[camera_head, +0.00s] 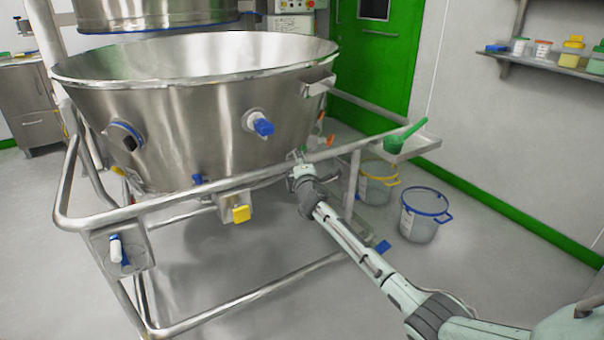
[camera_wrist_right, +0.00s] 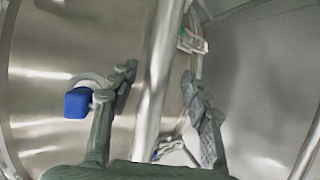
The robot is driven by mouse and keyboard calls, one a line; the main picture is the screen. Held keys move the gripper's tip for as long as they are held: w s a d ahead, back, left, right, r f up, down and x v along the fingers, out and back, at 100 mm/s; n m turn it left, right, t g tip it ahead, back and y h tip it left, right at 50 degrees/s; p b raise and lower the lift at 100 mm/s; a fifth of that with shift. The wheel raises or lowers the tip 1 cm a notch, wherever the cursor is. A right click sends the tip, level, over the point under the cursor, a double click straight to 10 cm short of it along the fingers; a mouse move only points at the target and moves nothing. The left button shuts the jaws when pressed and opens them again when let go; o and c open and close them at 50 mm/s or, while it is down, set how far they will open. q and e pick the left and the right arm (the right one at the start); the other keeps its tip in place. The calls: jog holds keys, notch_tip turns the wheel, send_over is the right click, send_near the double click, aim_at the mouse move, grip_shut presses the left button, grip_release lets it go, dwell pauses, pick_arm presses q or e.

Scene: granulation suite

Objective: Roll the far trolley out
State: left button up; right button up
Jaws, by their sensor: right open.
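The trolley is a tubular steel frame (camera_head: 270,292) carrying a large open steel bowl (camera_head: 205,130) in the head view. My right gripper (camera_head: 298,160) is at the trolley's near top rail, towards its right end. In the right wrist view my right gripper (camera_wrist_right: 165,100) is open, with the steel rail (camera_wrist_right: 160,75) running between its two fingers. I see a gap on both sides of the rail. The blue-capped port (camera_wrist_right: 78,102) on the bowl lies to the left of the fingers. My left gripper is in neither view.
Two clear buckets, one with a yellow rim (camera_head: 378,183) and one with a blue rim (camera_head: 424,213), stand on the floor right of the trolley. A green scoop (camera_head: 404,135) lies on a side tray. Another steel vessel (camera_head: 150,14) stands behind. The floor in front is clear.

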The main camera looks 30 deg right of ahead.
jog(key=v, duration=1.1)
jog(key=s+a+f+m+g+y, duration=0.1)
jog(key=s+f+m+g, duration=0.3)
jog(key=s+f, duration=0.5)
jog(key=s+a+f+m+g+y, duration=0.1)
jog(key=s+a+f+m+g, duration=0.2)
jog(key=s+f, duration=0.7)
jog(key=s+a+f+m+g+y, duration=0.1)
jog(key=s+f+m+g, duration=0.4)
jog(key=s, duration=1.5)
notch_tip(320, 180, down, 5)
jog(key=shift+a+f+m+y, duration=0.1)
jog(key=shift+a+m+y, duration=0.2)
jog(key=shift+a+m, duration=0.4)
jog(key=shift+w+d, duration=0.1)
jog(key=shift+d, duration=0.05)
